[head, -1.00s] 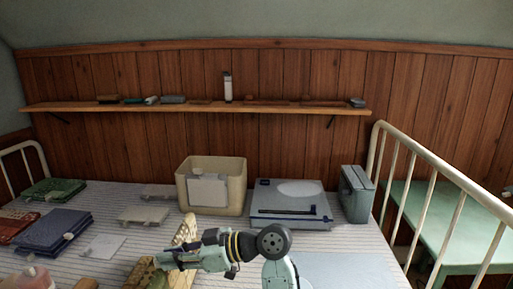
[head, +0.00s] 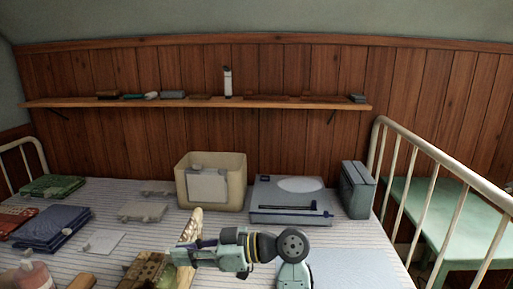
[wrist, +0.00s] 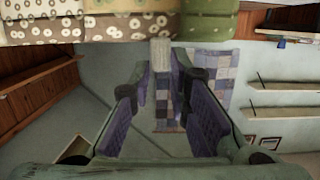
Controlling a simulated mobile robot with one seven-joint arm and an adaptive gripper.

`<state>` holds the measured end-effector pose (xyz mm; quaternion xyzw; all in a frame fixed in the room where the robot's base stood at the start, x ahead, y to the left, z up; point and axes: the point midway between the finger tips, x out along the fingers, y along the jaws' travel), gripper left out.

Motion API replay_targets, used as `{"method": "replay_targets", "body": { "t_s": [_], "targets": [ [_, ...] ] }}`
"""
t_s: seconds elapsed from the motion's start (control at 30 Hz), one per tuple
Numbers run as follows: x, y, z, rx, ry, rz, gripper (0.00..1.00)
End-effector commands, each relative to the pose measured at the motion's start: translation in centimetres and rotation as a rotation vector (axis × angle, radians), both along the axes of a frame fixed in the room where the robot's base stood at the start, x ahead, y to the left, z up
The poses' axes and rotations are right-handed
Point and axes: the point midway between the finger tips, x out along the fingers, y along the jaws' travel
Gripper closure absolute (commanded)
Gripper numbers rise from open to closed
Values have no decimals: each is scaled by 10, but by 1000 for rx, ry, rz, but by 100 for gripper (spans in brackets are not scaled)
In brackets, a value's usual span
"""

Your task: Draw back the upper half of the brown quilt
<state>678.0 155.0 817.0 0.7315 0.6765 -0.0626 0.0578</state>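The brown quilt (head: 145,272) lies at the front of the bed, cut off by the lower picture edge. A pale patterned panel (head: 190,226), seemingly its upper half, stands nearly upright beside my gripper (head: 178,257). In the wrist view, dotted cream and brown cloth (wrist: 128,24) fills the top edge. A pale tab (wrist: 160,54) sticks out from it between the fingertips of my gripper (wrist: 160,72). The fingers meet the tab on both sides. My gripper partly hides the fold in the head view.
A cream bin (head: 232,180), a record player (head: 285,200) and a grey-green case (head: 356,188) stand at the back of the bed. Folded blue (head: 52,229), red (head: 15,220) and green (head: 52,187) cloths lie left. A white bed rail (head: 440,155) bounds the right.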

Motion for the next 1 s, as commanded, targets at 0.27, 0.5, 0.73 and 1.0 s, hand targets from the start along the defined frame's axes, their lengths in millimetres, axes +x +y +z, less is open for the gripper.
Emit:
{"method": "replay_targets", "body": {
  "t_s": [0.27, 0.5, 0.73, 1.0],
  "targets": [
    [0, -2, 0, 6, 0, 1, 86],
    [0, -6, -3, 19, -1, -1, 86],
    [-1, -19, -9, 58, -3, -1, 86],
    [-2, -23, -8, 74, -5, 0, 73]
  ]
}}
